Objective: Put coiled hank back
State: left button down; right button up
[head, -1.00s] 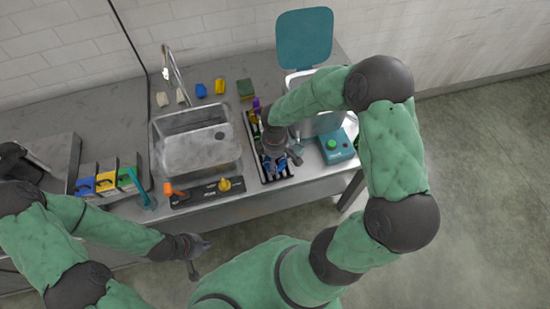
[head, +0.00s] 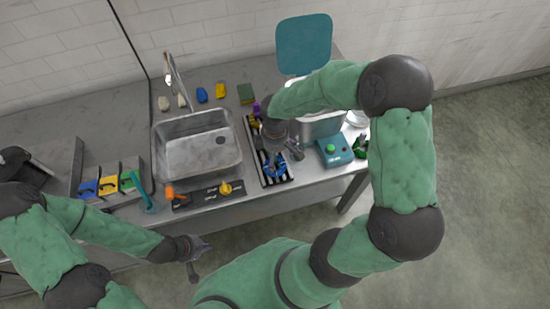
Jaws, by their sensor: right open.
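A blue looped piece (head: 275,168), possibly a coiled hank, is at the front part of the dark slotted tray (head: 287,181) right of the sink. Whether it lies in a slot or is raised cannot be told. My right gripper (head: 281,152) is open just above and behind it, over the tray, and hides part of the tray. Whether the fingers touch the blue piece is unclear. A purple piece (head: 256,107) shows at the tray's back end. My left gripper (head: 198,261) appears open and empty in front of the counter.
The sink (head: 198,148) is left of the tray, with a control panel (head: 205,194) in front. A teal box with a green button (head: 335,150) stands right of the tray. Small coloured blocks (head: 221,90) line the back. Coloured bins (head: 108,185) are at left.

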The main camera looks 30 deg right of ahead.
pick_arm(q)
jog(key=shift+r+p, duration=0.55)
jog(key=shift+r, duration=0.2)
pick_arm(e)
notch_tip(320, 180, up, 6)
jog(key=shift+f, duration=0.1)
